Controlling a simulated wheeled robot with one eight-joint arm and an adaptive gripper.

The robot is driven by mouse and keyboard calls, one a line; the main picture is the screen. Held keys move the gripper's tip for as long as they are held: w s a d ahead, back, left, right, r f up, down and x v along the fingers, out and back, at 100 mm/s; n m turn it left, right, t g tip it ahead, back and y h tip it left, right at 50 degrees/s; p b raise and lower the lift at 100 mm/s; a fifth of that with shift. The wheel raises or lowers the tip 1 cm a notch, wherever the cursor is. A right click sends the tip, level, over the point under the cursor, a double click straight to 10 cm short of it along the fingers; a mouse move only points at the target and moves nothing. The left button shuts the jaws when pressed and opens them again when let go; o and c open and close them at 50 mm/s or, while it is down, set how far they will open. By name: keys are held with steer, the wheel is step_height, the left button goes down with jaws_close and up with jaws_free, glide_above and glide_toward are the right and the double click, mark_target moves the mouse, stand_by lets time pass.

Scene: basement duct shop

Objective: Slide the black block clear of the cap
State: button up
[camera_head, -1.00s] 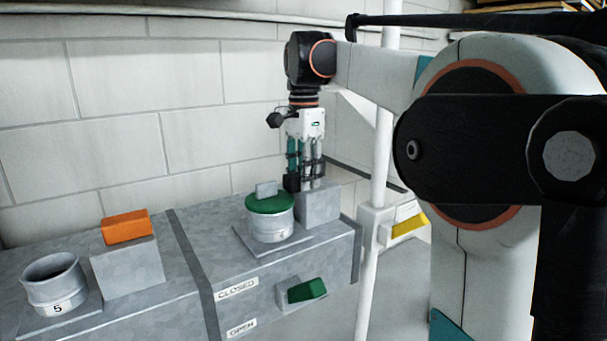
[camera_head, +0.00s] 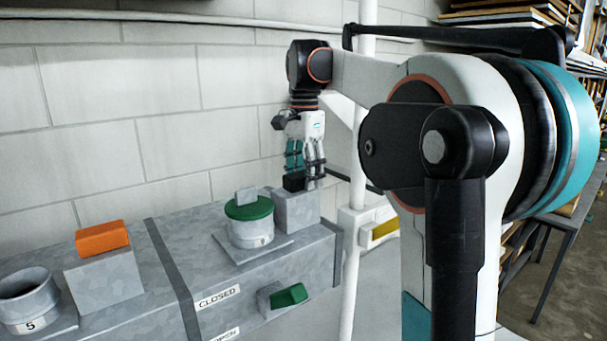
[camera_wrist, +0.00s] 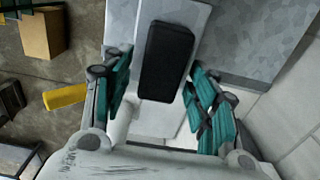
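The black block (camera_head: 293,182) rests on top of a grey box (camera_head: 298,210), just right of the green cap (camera_head: 249,209). The cap sits on a grey round collar and has a small grey handle; a gap separates it from the block. My gripper (camera_head: 309,178) points down at the block. In the wrist view the block (camera_wrist: 167,60) lies lengthwise ahead of my open fingers (camera_wrist: 160,72), one on each side. A gap shows at the left finger; the right finger is close, and I cannot tell if it touches.
An orange block (camera_head: 103,238) lies on another grey box at left, beside an open collar marked 5 (camera_head: 28,300). A green handle (camera_head: 288,296) is on the cabinet front near the CLOSED label. A white pole (camera_head: 356,240) stands right of the cabinet; the wall is behind.

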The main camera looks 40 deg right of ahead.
steer(key=shift+a, duration=0.1)
step_height(320, 180, up, 12)
stand_by(0.5)
stand_by(0.5)
